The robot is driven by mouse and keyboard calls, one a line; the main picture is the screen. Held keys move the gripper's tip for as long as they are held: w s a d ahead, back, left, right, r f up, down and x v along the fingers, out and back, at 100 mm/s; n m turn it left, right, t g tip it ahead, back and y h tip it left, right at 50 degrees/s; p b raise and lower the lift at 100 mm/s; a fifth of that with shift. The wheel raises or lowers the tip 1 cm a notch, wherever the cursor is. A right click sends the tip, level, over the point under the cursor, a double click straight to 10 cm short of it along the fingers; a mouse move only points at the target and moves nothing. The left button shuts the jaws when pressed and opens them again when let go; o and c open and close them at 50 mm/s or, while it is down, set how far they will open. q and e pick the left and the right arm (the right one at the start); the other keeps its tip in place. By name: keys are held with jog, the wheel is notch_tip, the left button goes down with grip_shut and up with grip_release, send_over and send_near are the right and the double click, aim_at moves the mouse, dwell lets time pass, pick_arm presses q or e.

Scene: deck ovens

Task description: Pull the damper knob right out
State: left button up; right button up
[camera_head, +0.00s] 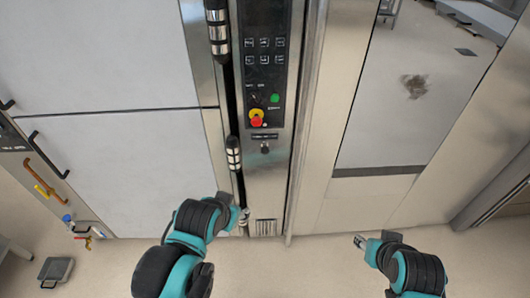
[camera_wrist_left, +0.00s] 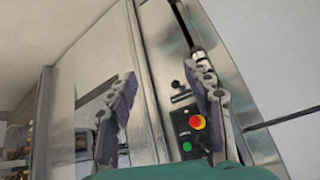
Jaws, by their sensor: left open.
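In the left wrist view a small dark knob (camera_wrist_left: 177,85) shows between the finger lines, nearer the right finger. My left gripper (camera_head: 243,217) is below and left of the knob, in front of the panel's lower end. In the wrist view its two fingers (camera_wrist_left: 165,76) are spread apart with nothing between them. My right gripper (camera_head: 359,241) is low and right, away from the panel; its fingers are too small to read.
A red and yellow emergency stop (camera_head: 256,119) and a green button (camera_head: 275,98) sit above the knob. A vertical black bar with a ribbed metal grip (camera_head: 233,153) runs just left of the panel. Pale oven doors (camera_head: 110,70) fill the left. Open floor lies in front.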

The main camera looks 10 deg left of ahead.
pick_arm(q)
jog(key=w+a+m+t+y+b, duration=0.1)
jog(key=w+a+m+y, duration=0.1)
jog(key=w+m, duration=0.7)
jog(key=m+t+y+b, duration=0.1)
jog(key=m+t+b, duration=0.15)
jog(key=m, duration=1.15)
send_near(265, 151)
jog(key=s+a+r, duration=0.3)
jog(key=w+f+m, duration=0.2)
jog(key=w, duration=0.1)
jog(key=w+f+m+t+b, duration=0.1)
jog(key=w+f+m, duration=0.2)
jog(key=w, duration=0.1)
jog(key=w+f+m+t+b, duration=0.1)
jog(key=w+f+m, duration=0.2)
jog(key=shift+w+d+f, duration=0.2)
jog(key=shift+w+d, duration=0.1)
jog(key=shift+d, duration=0.05)
jog(key=shift+w+a+f+b, duration=0.2)
jog(key=shift+w+b, duration=0.2)
jog(key=shift+w, duration=0.25)
